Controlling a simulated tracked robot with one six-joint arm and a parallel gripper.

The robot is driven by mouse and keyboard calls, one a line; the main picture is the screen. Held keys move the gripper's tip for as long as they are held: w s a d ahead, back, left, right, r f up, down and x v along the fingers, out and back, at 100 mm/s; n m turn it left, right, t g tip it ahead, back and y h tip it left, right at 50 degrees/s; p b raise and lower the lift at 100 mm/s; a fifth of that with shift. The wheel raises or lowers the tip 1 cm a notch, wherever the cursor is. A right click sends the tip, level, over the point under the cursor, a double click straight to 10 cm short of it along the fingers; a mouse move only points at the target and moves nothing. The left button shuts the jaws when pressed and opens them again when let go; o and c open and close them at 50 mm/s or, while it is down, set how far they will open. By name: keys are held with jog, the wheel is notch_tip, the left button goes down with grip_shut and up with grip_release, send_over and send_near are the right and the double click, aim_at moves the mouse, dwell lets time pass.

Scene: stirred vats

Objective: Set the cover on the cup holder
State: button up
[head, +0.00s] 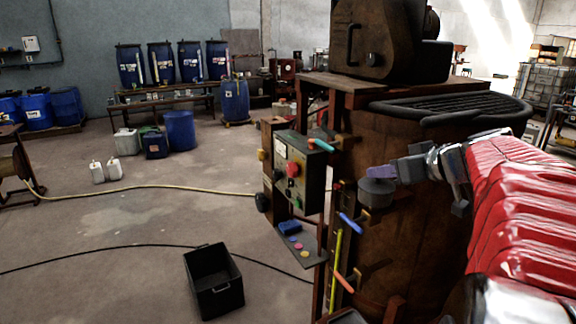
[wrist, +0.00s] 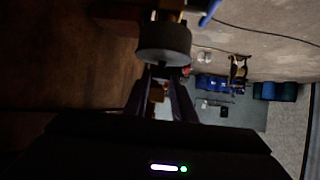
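The cover, a dark grey round piece (head: 376,193), is at the side of the rusty vat, just under my gripper's purple fingertips (head: 381,172). In the wrist view the cover (wrist: 163,42) lies straight beyond my fingertips (wrist: 160,72), which close in on its small knob. My gripper appears shut on the cover. The cup holder seems to be the brass-coloured bracket (head: 372,217) on the vat's side directly below the cover; it also shows in the wrist view (wrist: 170,6). The cover hides most of it, and I cannot tell whether they touch.
A control box (head: 300,170) with a red button stands left of the cover. A blue handle (head: 350,222) and an orange handle (head: 344,282) stick out below. A small shelf (head: 300,248) holds coloured discs. A black crate (head: 214,284) stands on the open floor at left.

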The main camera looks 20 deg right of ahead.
jog(key=o, duration=0.4)
jog(key=shift+o, duration=0.2)
jog(key=shift+s+r, duration=0.1)
jog(key=shift+s, duration=0.05)
jog(key=v, duration=1.3)
jog(key=shift+s, duration=0.2)
dwell(0.3)
